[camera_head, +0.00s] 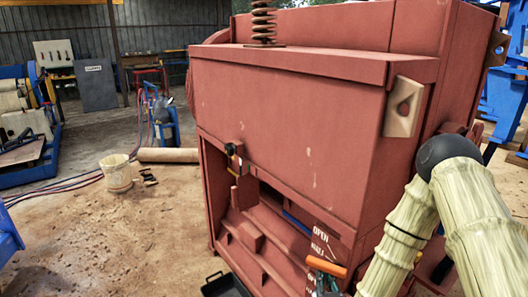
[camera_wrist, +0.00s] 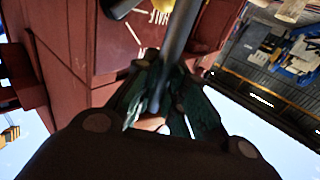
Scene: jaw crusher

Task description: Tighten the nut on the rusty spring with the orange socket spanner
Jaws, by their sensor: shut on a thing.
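The rusty spring (camera_head: 263,24) stands upright on top of the red crusher, its top close to the upper picture edge. I cannot make out the nut. My gripper (camera_head: 322,285) is low at the crusher's front right, partly cut off by the bottom edge. An orange bar, which looks like part of the orange socket spanner (camera_head: 328,267), shows at the gripper. In the wrist view my gripper (camera_wrist: 160,98) has its dark green fingers shut around the spanner's grey shaft (camera_wrist: 178,45). A small orange-tan patch shows between the fingers. The spanner's socket end is not clear.
The red crusher (camera_head: 290,110) fills the middle, with an open recess low in front and white lettering beside my gripper. A black tray (camera_head: 226,287) lies on the floor in front. A bucket (camera_head: 117,173) and hoses are to the left. The left floor is mostly free.

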